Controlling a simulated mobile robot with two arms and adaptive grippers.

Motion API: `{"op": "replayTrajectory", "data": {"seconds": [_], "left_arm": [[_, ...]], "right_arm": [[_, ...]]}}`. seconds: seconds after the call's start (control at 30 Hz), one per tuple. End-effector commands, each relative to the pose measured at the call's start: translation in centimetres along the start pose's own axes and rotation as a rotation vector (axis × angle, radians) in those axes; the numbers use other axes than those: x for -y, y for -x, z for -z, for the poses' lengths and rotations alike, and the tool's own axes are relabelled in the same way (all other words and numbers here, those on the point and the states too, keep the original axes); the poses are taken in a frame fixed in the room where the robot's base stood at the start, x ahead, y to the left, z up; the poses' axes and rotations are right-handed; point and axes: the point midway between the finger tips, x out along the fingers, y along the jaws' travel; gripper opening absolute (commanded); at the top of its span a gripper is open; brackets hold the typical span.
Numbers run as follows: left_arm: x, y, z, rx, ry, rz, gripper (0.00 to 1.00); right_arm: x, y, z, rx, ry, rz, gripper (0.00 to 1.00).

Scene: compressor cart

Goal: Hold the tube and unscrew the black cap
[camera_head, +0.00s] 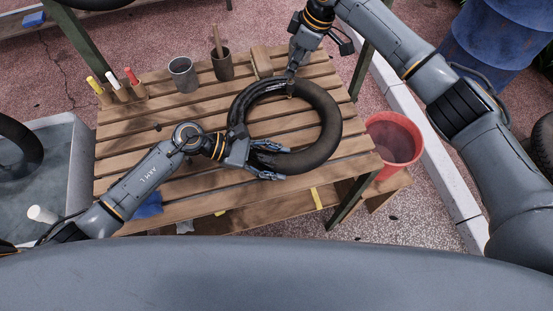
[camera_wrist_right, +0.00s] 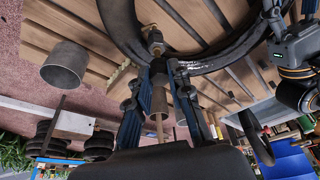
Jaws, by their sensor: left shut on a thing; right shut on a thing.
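The tube (camera_head: 330,120) is a black ring lying on the slatted wooden table. My left gripper (camera_head: 268,160) is shut on the tube's near side. My right gripper (camera_head: 290,84) reaches down at the tube's far side, where the valve stands. In the right wrist view, the brass valve stem (camera_wrist_right: 155,42) sticks out from the tube's inner side. In the head view the cap is hidden by the fingers.
A grey metal cup (camera_head: 183,75) and a brown cup holding a handle (camera_head: 222,66) stand at the table's back. Markers in a wooden holder (camera_head: 122,94) are at the back left. A red bucket (camera_head: 394,143) stands right of the table, a water basin (camera_head: 55,170) left.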

Motion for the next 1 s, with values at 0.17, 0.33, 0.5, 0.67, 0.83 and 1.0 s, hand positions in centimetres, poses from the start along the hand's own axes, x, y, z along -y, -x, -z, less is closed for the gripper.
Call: {"op": "replayTrajectory", "data": {"seconds": [0.17, 0.33, 0.5, 0.67, 0.83, 1.0], "left_arm": [[-0.05, 0.04, 0.05, -0.001, 0.0, -0.002, 0.08], [-0.06, 0.05, 0.05, -0.001, 0.0, -0.002, 0.08], [-0.06, 0.05, 0.05, -0.001, 0.001, -0.002, 0.08], [-0.05, 0.04, 0.05, -0.001, 0.001, -0.002, 0.08], [-0.05, 0.04, 0.05, -0.001, 0.001, -0.002, 0.08], [-0.06, 0.05, 0.05, -0.001, 0.001, -0.002, 0.08]], "right_arm": [[-0.05, 0.0, -0.05, 0.001, 0.088, 0.029, 0.0], [-0.04, 0.0, -0.06, 0.001, 0.089, 0.029, 0.0], [-0.15, 0.01, -0.02, 0.001, 0.162, 0.051, 0.0], [-0.17, -0.04, 0.0, 0.001, 0.31, 0.098, 0.0], [-0.15, -0.04, -0.04, 0.001, 0.358, 0.113, 0.0], [-0.16, -0.04, -0.04, 0.001, 0.359, 0.113, 0.0]]}}
